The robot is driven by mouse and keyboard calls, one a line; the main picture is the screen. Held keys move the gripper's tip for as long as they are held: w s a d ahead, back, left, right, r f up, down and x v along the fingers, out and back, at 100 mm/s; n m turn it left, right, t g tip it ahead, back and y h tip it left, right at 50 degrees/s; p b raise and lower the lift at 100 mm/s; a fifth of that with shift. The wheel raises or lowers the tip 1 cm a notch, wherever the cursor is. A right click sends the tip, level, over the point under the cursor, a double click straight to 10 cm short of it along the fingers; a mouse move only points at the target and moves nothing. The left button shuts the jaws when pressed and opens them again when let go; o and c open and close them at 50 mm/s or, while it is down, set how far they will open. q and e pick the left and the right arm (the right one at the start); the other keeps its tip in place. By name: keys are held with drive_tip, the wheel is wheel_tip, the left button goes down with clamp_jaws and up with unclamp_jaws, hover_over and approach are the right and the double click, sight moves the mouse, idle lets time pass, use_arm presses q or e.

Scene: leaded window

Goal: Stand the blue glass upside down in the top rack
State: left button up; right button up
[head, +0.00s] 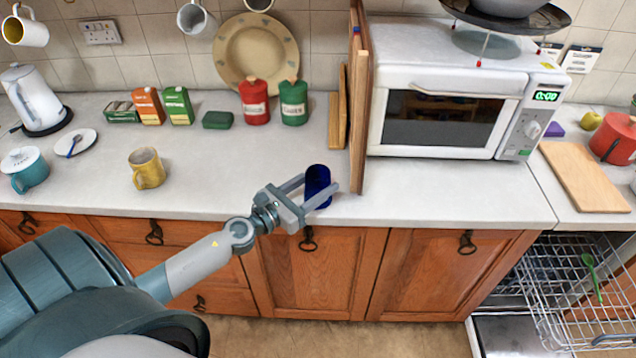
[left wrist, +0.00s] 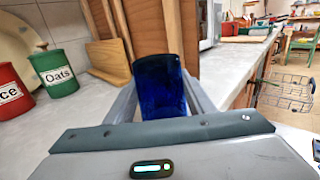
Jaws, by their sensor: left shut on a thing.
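The blue glass (head: 318,183) is near the front edge of the counter, below the wooden boards. My left gripper (head: 322,190) is shut on it, with one finger on each side. In the left wrist view the blue glass (left wrist: 160,85) stands between the two fingers (left wrist: 160,100); its lower part is hidden by the gripper body. I cannot tell whether it touches the counter. The wire rack (head: 570,285) of the open dishwasher is pulled out at the lower right, with a green spoon (head: 592,275) in it. My right gripper is not in view.
Tall wooden boards (head: 358,110) stand close behind the glass, beside the white microwave (head: 455,90). A yellow mug (head: 146,168) stands to the left on the counter. The counter front (head: 450,200) below the microwave is clear. A chopping board (head: 585,178) lies at the right.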

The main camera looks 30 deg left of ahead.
use_arm(q)
drive_tip(key=shift+f, duration=0.25)
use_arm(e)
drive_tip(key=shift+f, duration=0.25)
use_arm(q)
drive_tip(key=o, duration=1.3)
drive_tip(key=shift+o, duration=0.6)
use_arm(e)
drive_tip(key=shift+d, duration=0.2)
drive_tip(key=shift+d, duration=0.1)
use_arm(q)
drive_tip(key=shift+s, duration=0.1)
drive_tip(key=shift+s+b, duration=0.2)
drive_tip(key=shift+b, duration=0.1)
use_arm(e)
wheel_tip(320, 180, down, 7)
drive_tip(key=b, duration=0.7)
use_arm(q)
drive_tip(key=b+v, duration=0.1)
drive_tip(key=v, duration=1.6)
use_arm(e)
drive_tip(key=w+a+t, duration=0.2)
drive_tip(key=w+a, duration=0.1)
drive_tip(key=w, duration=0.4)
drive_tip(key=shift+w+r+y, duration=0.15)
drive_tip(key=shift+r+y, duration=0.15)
